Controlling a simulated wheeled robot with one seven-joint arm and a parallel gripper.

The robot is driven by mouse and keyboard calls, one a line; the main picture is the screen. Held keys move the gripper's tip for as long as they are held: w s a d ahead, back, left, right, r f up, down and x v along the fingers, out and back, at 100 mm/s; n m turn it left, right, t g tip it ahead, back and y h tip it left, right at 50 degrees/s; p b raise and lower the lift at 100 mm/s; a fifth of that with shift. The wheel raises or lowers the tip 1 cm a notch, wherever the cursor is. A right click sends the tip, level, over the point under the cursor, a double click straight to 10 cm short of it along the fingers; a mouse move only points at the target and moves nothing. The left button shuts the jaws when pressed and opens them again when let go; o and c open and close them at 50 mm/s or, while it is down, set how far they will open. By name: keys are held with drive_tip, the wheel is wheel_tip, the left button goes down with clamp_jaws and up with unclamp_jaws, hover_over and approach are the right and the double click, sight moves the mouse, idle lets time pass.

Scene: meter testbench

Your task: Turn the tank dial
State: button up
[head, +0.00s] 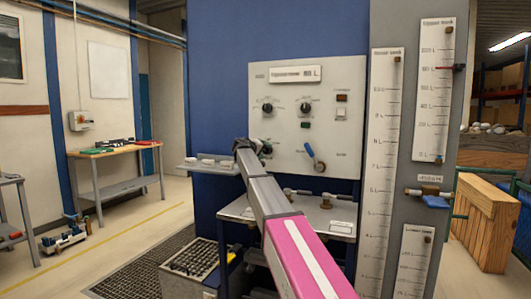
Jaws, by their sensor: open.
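A pale control panel (345,80) on a blue cabinet faces me, with a display strip (296,74) at its top. It carries black dials at upper left (267,107), upper middle (305,107) and lower left (266,148). Their labels are too small to read, so I cannot tell which is the tank dial. My arm reaches up from the bottom, and my gripper (246,146) is a small dark shape just left of the lower left dial. It looks empty and open. Its fingers are hard to make out, and I cannot tell whether it touches the dial.
A blue-handled lever (314,155) sits right of the lower left dial. A small shelf (208,168) juts out left of my gripper. A metal table (237,209) with pipe fittings stands below the panel. Tall gauge scales (384,160) stand to the right.

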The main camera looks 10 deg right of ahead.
drive_tip(key=shift+w+d+f, duration=0.15)
drive_tip(key=shift+w+d, duration=0.25)
drive_tip(key=shift+d, duration=0.1)
drive_tip(key=c, duration=0.9)
drive_tip(key=m+y, duration=0.2)
drive_tip(key=m, duration=0.1)
drive_tip(key=shift+m+t+y, duration=0.5)
drive_tip(key=shift+m+y, duration=0.5)
drive_tip(key=shift+m, duration=0.6)
